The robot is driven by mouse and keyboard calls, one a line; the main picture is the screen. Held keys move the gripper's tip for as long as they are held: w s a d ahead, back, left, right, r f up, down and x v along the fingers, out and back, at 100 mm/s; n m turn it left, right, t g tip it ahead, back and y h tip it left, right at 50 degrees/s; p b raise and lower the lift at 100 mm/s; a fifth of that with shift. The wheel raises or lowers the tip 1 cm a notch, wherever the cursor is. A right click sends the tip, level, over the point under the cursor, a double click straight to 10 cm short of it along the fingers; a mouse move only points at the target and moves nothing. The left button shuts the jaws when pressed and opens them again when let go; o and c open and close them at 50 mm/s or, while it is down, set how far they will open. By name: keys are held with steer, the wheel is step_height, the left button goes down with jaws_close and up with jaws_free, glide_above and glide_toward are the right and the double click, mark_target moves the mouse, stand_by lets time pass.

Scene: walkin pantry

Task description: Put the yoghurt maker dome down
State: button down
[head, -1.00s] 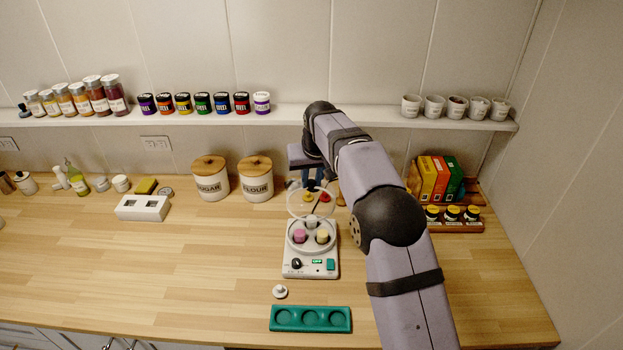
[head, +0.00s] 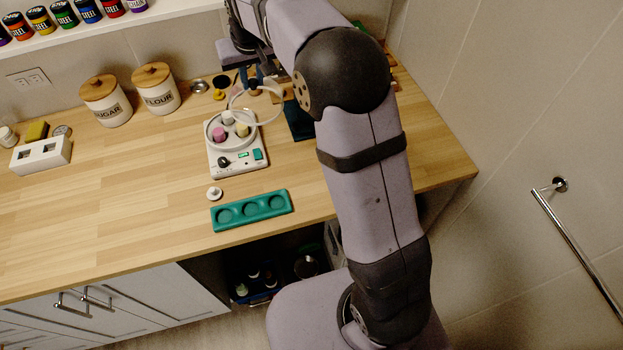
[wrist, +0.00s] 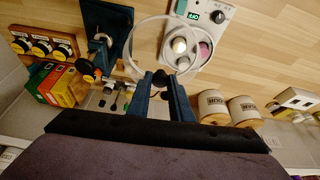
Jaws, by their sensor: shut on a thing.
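My gripper (head: 255,84) is shut on the knob of the clear yoghurt maker dome, whose pale rim (head: 231,98) shows as a ring. In the wrist view my gripper (wrist: 161,80) has its blue fingers at the dark knob, and the dome's rim (wrist: 130,42) spreads beyond them. The dome hangs over the counter behind and to the right of the white yoghurt maker (head: 226,171), overlapping its far edge in the head view. The maker (wrist: 217,12) is uncovered, with several coloured jars inside. The exact gap beneath the dome cannot be told.
A teal three-hollow tray (head: 250,210) and a small white lid (head: 214,193) lie in front of the maker. A dark blue stand (head: 298,120) is right of it. Sugar (head: 106,101) and flour (head: 157,89) canisters stand left. The counter's left front is clear.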

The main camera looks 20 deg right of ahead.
steer(key=s+d+f+m+h+b, duration=0.1)
steer(key=s+d+f+b, duration=0.15)
steer(key=s+d, duration=0.4)
steer(key=s+d+f+m+b, duration=0.2)
steer(key=s+d+f, duration=0.2)
steer(key=s, duration=0.5)
step_height(320, 180, down, 10)
steer(key=p, duration=0.1)
steer(key=shift+a+r+p, duration=0.15)
steer(key=shift+r+p, duration=0.1)
steer(key=shift+p, duration=0.05)
steer(key=shift+f, duration=0.1)
steer(key=c, duration=2)
jaws_free()
steer(key=shift+f, duration=0.15)
steer(key=o, duration=0.4)
